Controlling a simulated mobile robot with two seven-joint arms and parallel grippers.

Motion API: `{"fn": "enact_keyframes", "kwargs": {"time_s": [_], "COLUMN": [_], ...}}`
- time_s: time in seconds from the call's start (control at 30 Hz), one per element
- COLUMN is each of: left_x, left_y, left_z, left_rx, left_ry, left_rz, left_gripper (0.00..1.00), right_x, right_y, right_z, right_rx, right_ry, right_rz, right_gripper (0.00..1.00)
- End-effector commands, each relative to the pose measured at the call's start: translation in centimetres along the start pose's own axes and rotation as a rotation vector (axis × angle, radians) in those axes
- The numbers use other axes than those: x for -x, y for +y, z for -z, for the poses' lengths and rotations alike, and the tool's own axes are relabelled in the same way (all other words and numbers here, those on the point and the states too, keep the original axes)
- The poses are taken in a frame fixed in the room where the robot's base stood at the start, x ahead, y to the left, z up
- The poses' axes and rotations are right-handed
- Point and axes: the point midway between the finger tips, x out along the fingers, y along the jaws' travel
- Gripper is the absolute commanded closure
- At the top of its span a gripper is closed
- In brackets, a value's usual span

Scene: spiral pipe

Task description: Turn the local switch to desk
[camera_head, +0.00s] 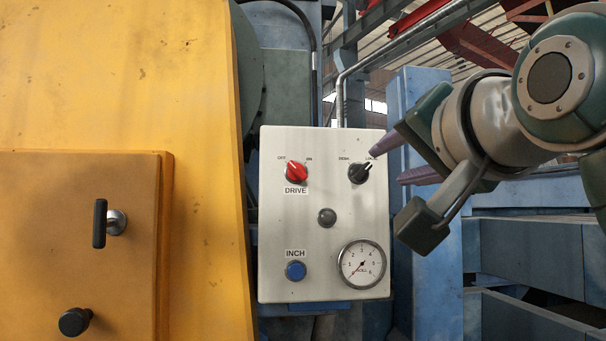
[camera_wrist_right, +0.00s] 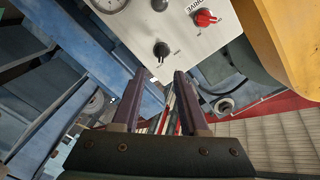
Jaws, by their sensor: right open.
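The black desk/local switch (camera_head: 358,174) sits at the upper right of a white control panel (camera_head: 325,250). Its white mark points up and right, toward the LOCAL label; the DESK label is to the upper left. My right gripper (camera_head: 386,166) comes in from the right, with its two purple fingers apart and nothing between them. In the head view its tips are just right of the switch. In the right wrist view the switch (camera_wrist_right: 161,50) appears just beyond the gap between the open fingertips (camera_wrist_right: 160,73), and no contact is visible. My left gripper is out of view.
The panel also has a red DRIVE switch (camera_head: 296,173), a dark round button (camera_head: 327,217), a blue INCH button (camera_head: 296,270) and a dial gauge (camera_head: 362,264). A yellow housing (camera_head: 200,100) stands at the left. Blue steel beams lie behind and to the right.

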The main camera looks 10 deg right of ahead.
Motion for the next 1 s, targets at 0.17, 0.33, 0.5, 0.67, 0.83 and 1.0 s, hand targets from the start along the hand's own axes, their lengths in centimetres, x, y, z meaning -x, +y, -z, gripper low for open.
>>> {"fn": "enact_keyframes", "kwargs": {"time_s": [0.17, 0.33, 0.5, 0.67, 0.83, 1.0], "left_x": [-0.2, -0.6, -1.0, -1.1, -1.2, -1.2], "left_y": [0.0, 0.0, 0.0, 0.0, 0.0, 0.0], "left_z": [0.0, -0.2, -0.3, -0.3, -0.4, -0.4], "left_rx": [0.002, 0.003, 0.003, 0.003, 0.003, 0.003], "left_ry": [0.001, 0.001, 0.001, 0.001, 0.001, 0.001], "left_rz": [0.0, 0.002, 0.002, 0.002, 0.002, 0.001], "left_gripper": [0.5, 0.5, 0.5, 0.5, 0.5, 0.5], "right_x": [-0.8, -3.2, -6.2, -8.3, -9.6, -10.0], "right_y": [-0.4, -0.3, -0.4, -0.4, -0.4, -0.4], "right_z": [0.3, 0.3, 0.3, 0.4, 0.4, 0.4], "right_rx": [-0.009, -0.007, -0.006, -0.007, -0.007, -0.008], "right_ry": [0.01, 0.01, 0.008, 0.009, 0.009, 0.009], "right_rz": [0.009, 0.007, 0.007, 0.007, 0.008, 0.008], "right_gripper": [0.56, 0.56, 0.56, 0.56, 0.56, 0.56]}}
